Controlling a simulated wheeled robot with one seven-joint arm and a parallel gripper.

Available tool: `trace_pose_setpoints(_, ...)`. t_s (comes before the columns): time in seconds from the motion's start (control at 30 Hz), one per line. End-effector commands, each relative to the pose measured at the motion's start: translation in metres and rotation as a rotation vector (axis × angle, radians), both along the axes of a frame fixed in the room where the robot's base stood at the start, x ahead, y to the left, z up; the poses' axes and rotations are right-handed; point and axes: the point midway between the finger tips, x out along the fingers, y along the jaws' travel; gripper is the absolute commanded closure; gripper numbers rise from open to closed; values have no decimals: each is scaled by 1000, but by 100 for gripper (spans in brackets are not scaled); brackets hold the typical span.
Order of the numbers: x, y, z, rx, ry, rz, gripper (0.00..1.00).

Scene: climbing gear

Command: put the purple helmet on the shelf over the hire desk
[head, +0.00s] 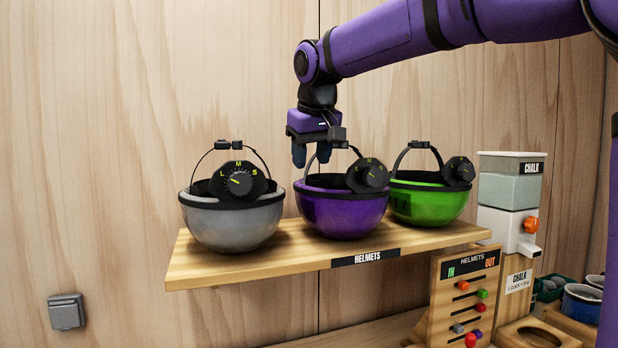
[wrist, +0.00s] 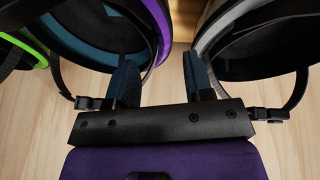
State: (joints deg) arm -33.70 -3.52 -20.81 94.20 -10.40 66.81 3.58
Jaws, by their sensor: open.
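The purple helmet (head: 342,217) sits upside down on the wooden shelf (head: 235,271) labelled HELMETS, between a grey helmet and a green one. Its strap and size dial face up. My gripper (head: 311,158) is open and points down at the purple helmet's back left rim. In the wrist view my open fingers (wrist: 160,75) are apart, with the purple helmet's rim (wrist: 150,22) by the left finger and the grey helmet's rim (wrist: 212,15) by the right one. Whether a finger touches either rim is unclear.
The grey helmet (head: 232,222) is on the left of the shelf, and the green helmet (head: 428,203) is close on the right. A HELMETS in/out peg board (head: 462,300) and a chalk dispenser (head: 510,195) stand at right. A wall switch (head: 67,311) is at lower left.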

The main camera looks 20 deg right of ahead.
Motion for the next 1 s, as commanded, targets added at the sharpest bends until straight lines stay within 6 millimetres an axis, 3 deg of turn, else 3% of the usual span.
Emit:
trace_pose_setpoints(0.27, -10, 1, 23, 0, -1, 0, 53)
trace_pose_setpoints(1.0, -10, 2, 23, 0, 0, 1, 53)
